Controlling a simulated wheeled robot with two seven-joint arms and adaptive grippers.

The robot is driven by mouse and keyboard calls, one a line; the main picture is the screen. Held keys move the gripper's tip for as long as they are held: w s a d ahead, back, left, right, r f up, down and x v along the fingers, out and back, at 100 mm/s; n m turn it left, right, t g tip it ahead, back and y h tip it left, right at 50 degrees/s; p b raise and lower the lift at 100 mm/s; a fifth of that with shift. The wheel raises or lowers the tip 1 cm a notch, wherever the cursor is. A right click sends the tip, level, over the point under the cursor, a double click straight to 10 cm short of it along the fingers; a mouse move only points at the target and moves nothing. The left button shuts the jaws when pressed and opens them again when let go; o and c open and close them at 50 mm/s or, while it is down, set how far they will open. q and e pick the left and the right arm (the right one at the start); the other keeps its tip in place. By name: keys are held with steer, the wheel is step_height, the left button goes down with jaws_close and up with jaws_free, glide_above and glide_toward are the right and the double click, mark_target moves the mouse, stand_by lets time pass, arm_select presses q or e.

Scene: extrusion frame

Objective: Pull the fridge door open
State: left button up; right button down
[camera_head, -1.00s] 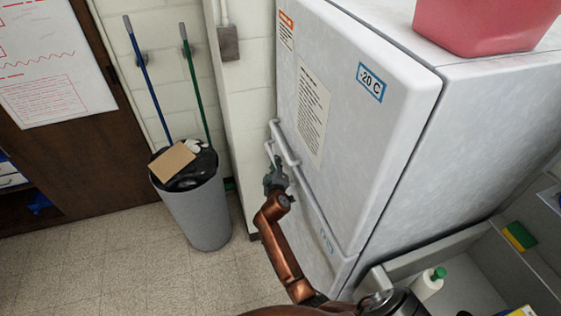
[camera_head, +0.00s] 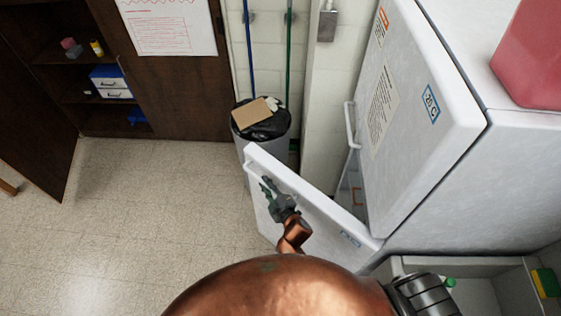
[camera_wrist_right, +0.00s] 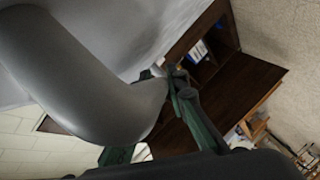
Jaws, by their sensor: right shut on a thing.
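The white fridge (camera_head: 440,200) stands at the right with a closed upper door (camera_head: 410,120) marked "-20 C". Its lower door (camera_head: 325,215) stands well open, swung out to the left, with a dark gap into the fridge behind it. My right gripper (camera_head: 269,188) is at the outer face of this door, near its free edge. In the wrist view, my right gripper (camera_wrist_right: 150,125) is shut on the thick grey door handle (camera_wrist_right: 85,75), which runs between its green fingers. My left gripper is not in view.
A grey bin (camera_head: 240,145) with a black bag and cardboard (camera_head: 252,113) stands just behind the open door's free edge. A brown cabinet (camera_head: 180,100) is at the back left. The floor (camera_head: 140,230) at left is clear. A red container (camera_head: 530,60) sits on the fridge.

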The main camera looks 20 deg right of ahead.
arm_select(q)
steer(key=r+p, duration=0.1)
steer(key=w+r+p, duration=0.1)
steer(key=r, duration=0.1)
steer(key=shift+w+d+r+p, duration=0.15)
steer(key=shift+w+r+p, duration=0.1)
steer(key=shift+p, duration=0.1)
arm_select(e)
steer(key=s+a+n+g+y, duration=0.1)
steer(key=s+a+n+y, duration=0.1)
steer(key=s+a, duration=0.5)
steer(key=shift+s+f+n+y, duration=0.2)
steer(key=shift+s+n+y, duration=0.1)
steer(key=shift+s+y, duration=0.4)
steer(key=c, duration=2.2)
jaws_free()
steer(key=shift+o, duration=0.2)
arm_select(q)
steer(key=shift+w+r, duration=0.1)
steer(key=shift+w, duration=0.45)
arm_select(e)
steer(key=shift+r, duration=0.1)
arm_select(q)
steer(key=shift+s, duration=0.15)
arm_select(e)
steer(key=v, duration=1.2)
